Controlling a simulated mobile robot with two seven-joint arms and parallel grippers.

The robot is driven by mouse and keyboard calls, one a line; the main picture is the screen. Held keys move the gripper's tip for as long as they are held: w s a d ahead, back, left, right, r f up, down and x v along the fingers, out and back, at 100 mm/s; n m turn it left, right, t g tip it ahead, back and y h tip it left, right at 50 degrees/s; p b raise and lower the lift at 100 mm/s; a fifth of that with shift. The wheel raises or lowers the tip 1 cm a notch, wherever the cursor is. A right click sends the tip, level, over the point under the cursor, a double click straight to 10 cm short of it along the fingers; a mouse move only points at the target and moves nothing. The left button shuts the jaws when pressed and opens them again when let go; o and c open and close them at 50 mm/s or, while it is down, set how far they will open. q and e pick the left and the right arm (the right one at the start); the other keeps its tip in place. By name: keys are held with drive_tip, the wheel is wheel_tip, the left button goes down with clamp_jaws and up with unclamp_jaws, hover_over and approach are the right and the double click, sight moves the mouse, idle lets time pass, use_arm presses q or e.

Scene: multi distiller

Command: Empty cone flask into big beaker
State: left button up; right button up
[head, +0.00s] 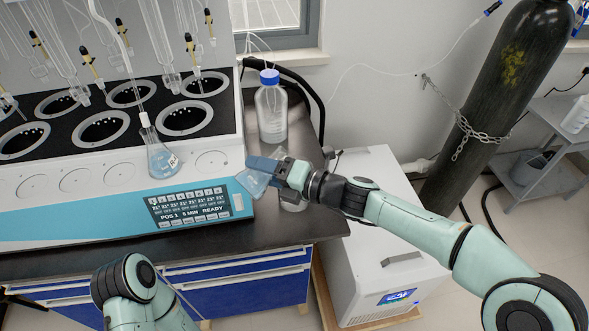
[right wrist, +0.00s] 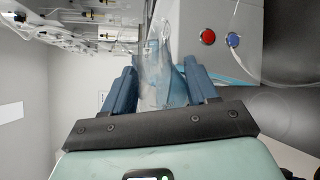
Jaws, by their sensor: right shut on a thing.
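My right gripper (head: 262,168) is shut on a clear cone flask (head: 252,184) beside the right front corner of the distiller. The flask is tilted, with a pale blue tint low in it; its mouth is hard to make out. In the right wrist view the flask (right wrist: 155,65) sits between the two blue fingers (right wrist: 160,88). A clear glass vessel (head: 293,204), perhaps the big beaker, stands on the dark bench under the gripper and is mostly hidden by it. My left arm shows at the bottom left, but its gripper is out of view.
The distiller (head: 120,207) fills the left side. Another cone flask (head: 160,155) with blue liquid stands on its ledge under a tube. A blue-capped bottle (head: 271,110) stands behind my gripper. A white box unit (head: 375,245) and a chained gas cylinder (head: 490,95) are at right.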

drive_tip(key=shift+f, duration=0.1)
use_arm(q)
drive_tip(key=shift+f, duration=0.1)
use_arm(e)
drive_tip(key=shift+w+d, duration=0.1)
drive_tip(key=shift+w, duration=0.05)
use_arm(q)
drive_tip(key=shift+w, duration=0.1)
use_arm(e)
drive_tip(key=shift+w+d+r+m+y, duration=0.3)
drive_tip(key=shift+r+m+y, duration=0.15)
drive_tip(key=shift+m, duration=0.25)
use_arm(q)
drive_tip(key=shift+s+r+p, duration=0.3)
drive_tip(key=shift+r+p, duration=0.15)
drive_tip(key=shift+p, duration=0.05)
use_arm(e)
drive_tip(key=shift+f+m+y, duration=0.2)
drive_tip(key=shift+m+y, duration=0.05)
drive_tip(key=shift+m, duration=0.55)
